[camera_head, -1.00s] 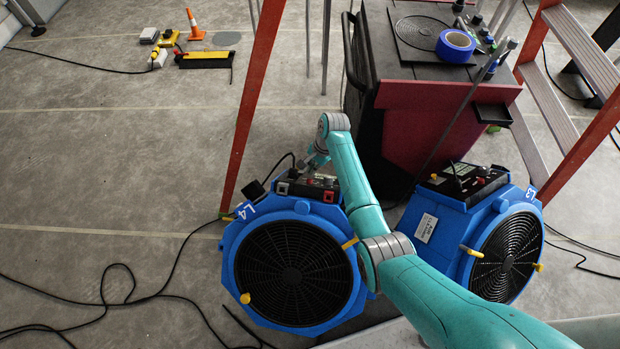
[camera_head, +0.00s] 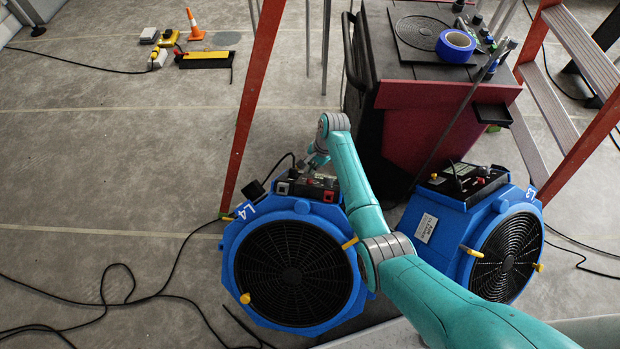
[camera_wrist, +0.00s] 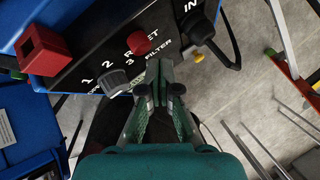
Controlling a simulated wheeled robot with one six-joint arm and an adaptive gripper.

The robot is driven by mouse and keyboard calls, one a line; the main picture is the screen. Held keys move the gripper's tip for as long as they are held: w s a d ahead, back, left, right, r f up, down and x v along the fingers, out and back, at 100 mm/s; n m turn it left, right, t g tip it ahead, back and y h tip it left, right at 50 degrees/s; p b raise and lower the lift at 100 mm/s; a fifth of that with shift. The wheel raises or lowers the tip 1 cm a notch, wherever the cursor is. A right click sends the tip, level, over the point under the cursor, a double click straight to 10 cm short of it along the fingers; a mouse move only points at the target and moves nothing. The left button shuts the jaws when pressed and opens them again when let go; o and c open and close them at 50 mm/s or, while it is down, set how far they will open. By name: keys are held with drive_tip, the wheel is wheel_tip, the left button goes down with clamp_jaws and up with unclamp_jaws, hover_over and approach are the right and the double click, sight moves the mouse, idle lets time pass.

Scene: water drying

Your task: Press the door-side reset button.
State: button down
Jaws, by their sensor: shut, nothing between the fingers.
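The blue fan marked L4 (camera_head: 243,290) stands on the floor at the centre left, with a black control panel (camera_head: 312,186) on top. In the wrist view the panel (camera_wrist: 100,48) carries a red round button (camera_wrist: 138,42) at the partly covered word ending "ET". A grey knob (camera_wrist: 114,82) by the numbers 1, 2, 3 sits to its lower left. My gripper (camera_wrist: 158,66) is shut and empty, its tips just below and right of the red button. I cannot tell whether they touch the panel. In the head view my gripper (camera_head: 310,164) is at the panel's far side, mostly hidden.
A second blue fan marked L3 (camera_head: 436,246) stands to the right. Red ladder legs (camera_head: 250,110) rise beside L4. A dark red and black cabinet (camera_head: 420,125) stands behind. A black plug (camera_wrist: 195,28) and a red block (camera_wrist: 42,50) flank the button. Cables (camera_head: 130,292) lie at left.

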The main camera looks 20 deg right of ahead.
drive_tip(key=shift+s+a+f, duration=0.15)
drive_tip(key=shift+s+f, duration=0.1)
drive_tip(key=shift+s+a+f, duration=0.15)
drive_tip(key=shift+s+f, duration=0.2)
drive_tip(key=shift+s, duration=0.05)
idle(1.3)
drive_tip(key=shift+w, duration=0.1)
drive_tip(key=shift+w+d+r, duration=0.3)
drive_tip(key=shift+w+r, duration=0.25)
drive_tip(key=shift+r, duration=0.05)
drive_tip(key=shift+w+d+r, duration=0.45)
drive_tip(key=shift+w+r, duration=0.4)
drive_tip(key=shift+w+d+r, duration=0.45)
drive_tip(key=shift+w+r, duration=0.35)
drive_tip(key=shift+r, duration=0.05)
